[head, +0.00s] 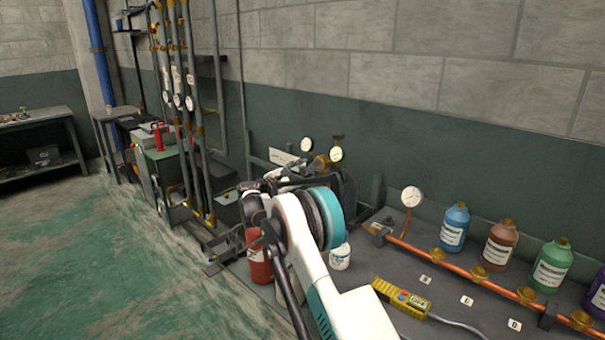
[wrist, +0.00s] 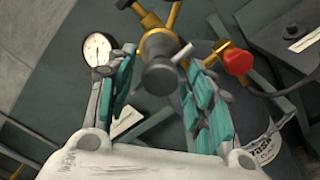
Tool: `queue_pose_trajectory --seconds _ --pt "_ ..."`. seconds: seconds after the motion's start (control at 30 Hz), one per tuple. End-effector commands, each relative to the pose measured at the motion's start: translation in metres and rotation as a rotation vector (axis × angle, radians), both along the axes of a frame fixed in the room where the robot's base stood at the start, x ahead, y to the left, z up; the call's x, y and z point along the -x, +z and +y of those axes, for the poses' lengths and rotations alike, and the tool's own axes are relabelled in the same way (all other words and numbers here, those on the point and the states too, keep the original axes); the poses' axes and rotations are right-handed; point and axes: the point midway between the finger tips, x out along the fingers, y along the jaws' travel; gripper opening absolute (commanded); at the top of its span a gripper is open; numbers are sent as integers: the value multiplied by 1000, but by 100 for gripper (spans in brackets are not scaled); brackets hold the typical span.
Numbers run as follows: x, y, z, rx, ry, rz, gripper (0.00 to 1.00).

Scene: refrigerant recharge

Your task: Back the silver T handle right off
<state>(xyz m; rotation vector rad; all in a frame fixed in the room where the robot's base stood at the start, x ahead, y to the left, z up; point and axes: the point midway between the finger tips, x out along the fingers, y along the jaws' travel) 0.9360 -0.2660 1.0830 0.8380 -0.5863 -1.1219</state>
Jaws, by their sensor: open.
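In the wrist view a short silver bar (wrist: 184,53), which looks like part of the T handle, sticks out beside a dark round valve end (wrist: 160,76) on a brass fitting (wrist: 160,42). My gripper (wrist: 158,62) is open, with one teal-padded finger on each side of the dark end. The bar's end lies close to the right finger; I cannot tell whether they touch. The rest of the handle is not clear. In the head view my arm hides most of the handle area, and brass fittings (head: 321,165) show just beyond my gripper.
A white gauge (wrist: 98,48) is left of the left finger, and a red knob (wrist: 238,62) is right of the right finger. In the head view a red cylinder (head: 259,262) stands beside my arm. A yellow meter (head: 401,298) and several bottles occupy the bench at right.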

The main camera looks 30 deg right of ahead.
Motion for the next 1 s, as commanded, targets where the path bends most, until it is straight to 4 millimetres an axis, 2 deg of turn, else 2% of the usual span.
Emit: queue_pose_trajectory --seconds 0.17,0.4,0.6,0.8,1.0 --pt "8 0 26 0 4 0 48" --pt "25 0 72 0 4 0 48" --pt "35 0 100 0 2 1 48" --pt "40 0 109 1 1 1 48" --pt "40 0 110 0 1 1 48"
